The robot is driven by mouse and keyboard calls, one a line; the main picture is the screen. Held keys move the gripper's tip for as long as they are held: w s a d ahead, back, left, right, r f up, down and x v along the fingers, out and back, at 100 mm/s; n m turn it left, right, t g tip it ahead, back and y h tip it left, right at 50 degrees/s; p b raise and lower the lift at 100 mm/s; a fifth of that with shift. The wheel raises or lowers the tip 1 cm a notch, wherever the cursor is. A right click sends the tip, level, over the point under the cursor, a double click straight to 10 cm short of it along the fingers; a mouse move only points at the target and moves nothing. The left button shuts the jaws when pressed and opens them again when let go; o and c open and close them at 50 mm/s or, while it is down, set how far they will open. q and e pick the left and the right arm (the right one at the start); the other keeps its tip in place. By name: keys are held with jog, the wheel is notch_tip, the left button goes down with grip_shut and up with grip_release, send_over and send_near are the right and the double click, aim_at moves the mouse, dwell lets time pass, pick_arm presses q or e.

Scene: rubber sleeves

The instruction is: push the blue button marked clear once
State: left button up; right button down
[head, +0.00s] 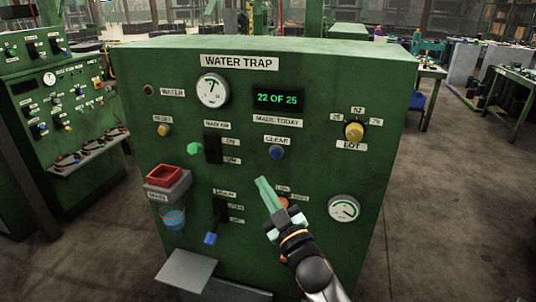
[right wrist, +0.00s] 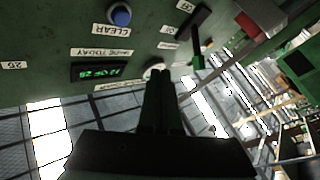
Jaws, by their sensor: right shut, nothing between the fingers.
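The blue button (head: 277,152) sits on the front of the green water trap cabinet (head: 150,115), just under a white label that reads CLEAR (head: 277,140). My right gripper (head: 263,182) is shut and empty, its green fingers together. In the head view its tips show below and slightly left of the blue button, with a visible gap in the picture. The right wrist view shows the panel upside down, with the blue button (right wrist: 119,14) at the top, up and left of the shut fingertips (right wrist: 158,72). My left gripper is not in view.
A display (head: 278,98) reads 22 OF 25. A green-knobbed lever (head: 195,148) and a blue-knobbed lever (head: 210,238) jut out left of my gripper. A yellow lot knob (head: 354,131) is at right. An orange button is partly hidden behind my gripper.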

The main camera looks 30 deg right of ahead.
aim_at(276, 153)
jog(key=shift+w+r, duration=0.1)
jog(key=shift+r, duration=0.1)
dwell(0.3)
jog(key=shift+w+d+b, duration=0.35)
jog(key=shift+w+d, duration=1.1)
jog(key=shift+d, duration=0.25)
jog(key=shift+w+d+b, duration=0.3)
jog(key=shift+w+d, duration=1.1)
jog(key=shift+d, duration=0.25)
jog(key=shift+d, duration=0.1)
jog(key=shift+w+d, duration=0.25)
